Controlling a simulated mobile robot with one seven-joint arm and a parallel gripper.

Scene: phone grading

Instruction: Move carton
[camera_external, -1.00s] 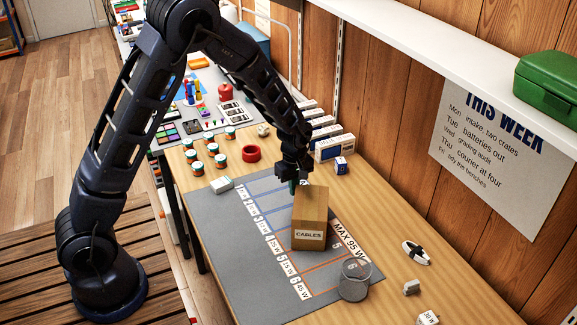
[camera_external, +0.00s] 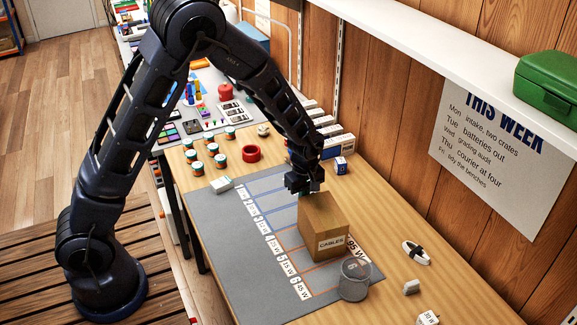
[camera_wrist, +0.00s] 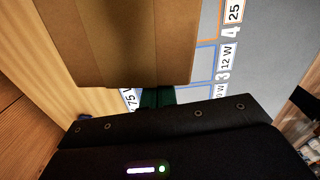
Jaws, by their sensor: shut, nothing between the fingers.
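The brown carton (camera_external: 325,224), labelled CABLES, stands upright on the grey grading mat (camera_external: 222,240), over the numbered lanes and partly covering the MAX 95 W strip. My gripper (camera_external: 304,190) is at the carton's far side, low behind its top edge. In the wrist view the carton (camera_wrist: 125,35) fills the upper left, and the green fingers (camera_wrist: 157,98) are together right at its edge with nothing between them. Whether they touch the carton is hard to tell.
A clear glass jar (camera_external: 355,280) stands close in front of the carton. A red ring (camera_external: 251,153), several small jars (camera_external: 212,149) and white boxes (camera_external: 335,146) lie beyond. The mat's left part is mostly bare.

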